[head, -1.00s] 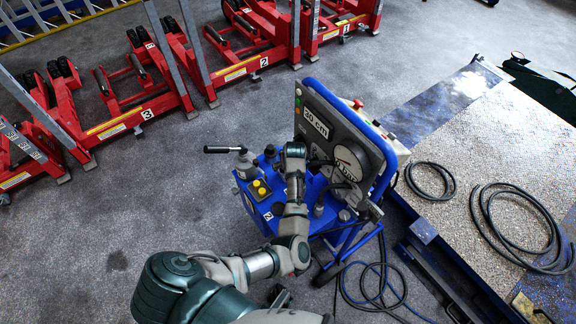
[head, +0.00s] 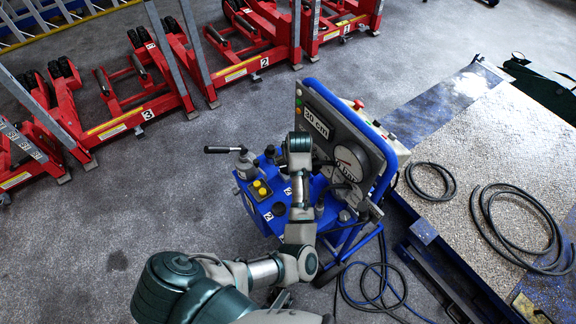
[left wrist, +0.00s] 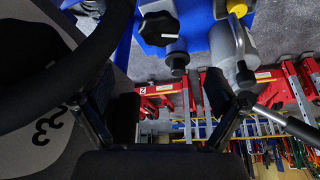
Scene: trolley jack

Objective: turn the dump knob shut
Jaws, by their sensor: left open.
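In the left wrist view a black lobed knob (left wrist: 158,28) with a white mark sits on a blue surface at the top. A small dark knob (head: 270,150) on the blue trolley unit (head: 248,203) in the head view may be the same one. My left gripper (left wrist: 168,102) is open, its dark fingers apart with nothing between them. The knob lies above the fingertips in that picture, apart from them. In the head view my left arm reaches over the unit, and its wrist hides part of the unit and the gripper.
A grey pump (left wrist: 232,55) with a lever stands beside the knob; its black handle (head: 216,150) sticks out left. The gauge panel (head: 330,135) rises close to my wrist. Red numbered jacks (head: 115,95) stand at the back. A platform with hoses (head: 500,140) is at right.

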